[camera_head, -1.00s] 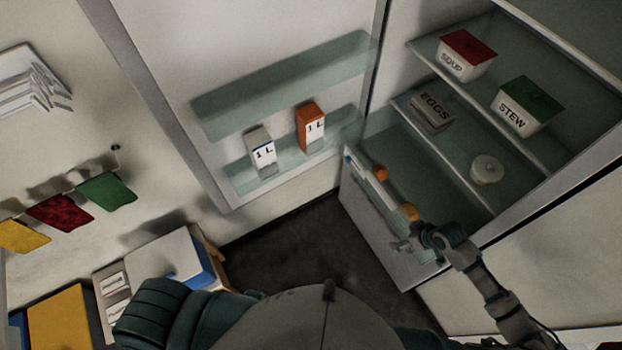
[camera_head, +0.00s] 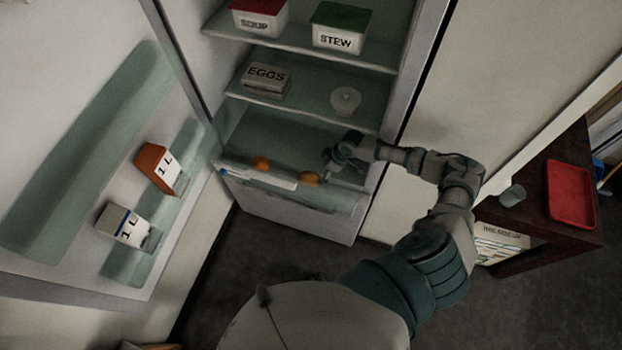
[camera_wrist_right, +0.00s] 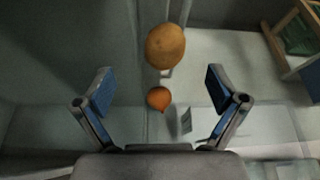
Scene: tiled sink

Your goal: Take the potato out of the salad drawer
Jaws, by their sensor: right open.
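The salad drawer (camera_head: 330,197) is pulled out at the bottom of the open fridge. The brownish, oval potato (camera_head: 309,179) lies at the drawer, near its front and right of a small orange round item (camera_head: 261,163). My right gripper (camera_head: 328,160) is open and empty just above and right of the potato. In the right wrist view the potato (camera_wrist_right: 165,46) is above the gap between the open fingers (camera_wrist_right: 160,90), apart from both. The orange item (camera_wrist_right: 159,98) shows between the fingers, smaller. My left gripper is out of view.
Shelves above the drawer hold an eggs box (camera_head: 265,80), a round white lidded dish (camera_head: 345,100), a soup tub (camera_head: 260,18) and a stew tub (camera_head: 340,27). The open fridge door at left holds two cartons. A red tray (camera_head: 571,194) lies on a dark table at right.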

